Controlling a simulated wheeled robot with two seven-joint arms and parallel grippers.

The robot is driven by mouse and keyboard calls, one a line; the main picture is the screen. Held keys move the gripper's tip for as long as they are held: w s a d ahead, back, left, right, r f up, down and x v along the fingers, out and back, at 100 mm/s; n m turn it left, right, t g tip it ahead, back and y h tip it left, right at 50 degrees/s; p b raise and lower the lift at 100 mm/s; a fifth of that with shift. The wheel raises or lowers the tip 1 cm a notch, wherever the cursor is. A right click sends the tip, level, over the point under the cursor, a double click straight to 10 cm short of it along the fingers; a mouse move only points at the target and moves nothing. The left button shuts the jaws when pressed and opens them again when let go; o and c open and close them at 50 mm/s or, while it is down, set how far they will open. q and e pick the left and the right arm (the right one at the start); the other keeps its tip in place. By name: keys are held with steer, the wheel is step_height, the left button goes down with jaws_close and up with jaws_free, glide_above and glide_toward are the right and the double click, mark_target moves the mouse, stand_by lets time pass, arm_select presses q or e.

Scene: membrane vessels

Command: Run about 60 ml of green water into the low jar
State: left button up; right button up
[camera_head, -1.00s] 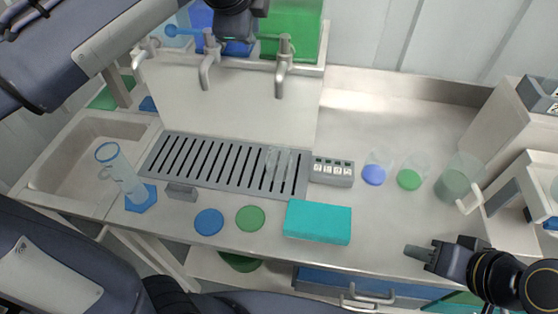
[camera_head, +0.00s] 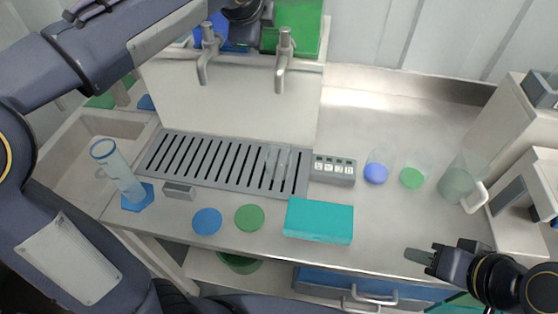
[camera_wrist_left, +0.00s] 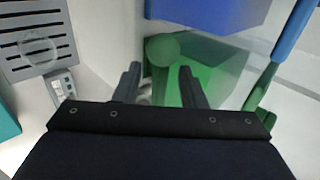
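A clear, empty-looking jar (camera_head: 277,165) stands on the slotted drain grate (camera_head: 170,157), near its right end. It also shows from above in the left wrist view (camera_wrist_left: 38,48). The right tap (camera_head: 284,65) has its spout above the back of the grate. The green tank (camera_head: 308,30) stands behind it. My left gripper (camera_head: 250,12) is high before the tanks, its tips hidden in the head view. In the left wrist view its fingers (camera_wrist_left: 158,80) are apart, with a green round knob (camera_wrist_left: 162,47) just beyond them. My right gripper (camera_head: 420,257) is over the counter's front edge, seemingly empty.
A left tap (camera_head: 206,60) and blue tank (camera_head: 218,28) are alongside. A grey readout box (camera_head: 334,170), blue beaker (camera_head: 376,173), green beaker (camera_head: 412,178) and pitcher (camera_head: 458,182) stand right. A teal block (camera_head: 318,221) lies in front.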

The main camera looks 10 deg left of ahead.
arm_select(q)
jaws_close()
steer(key=shift+s+d+f+n+y, duration=0.1)
steer(key=shift+s+d+n+y, duration=0.05)
steer(key=shift+s+n+y, duration=0.2)
steer(key=n+y, duration=0.1)
steer(key=s+n+y, duration=0.1)
steer(key=n, duration=0.1)
steer(key=n+g+y, duration=0.1)
steer(key=shift+s+d+n+y, duration=0.2)
steer(key=shift+s+n+y, duration=0.15)
stand_by(6.5)
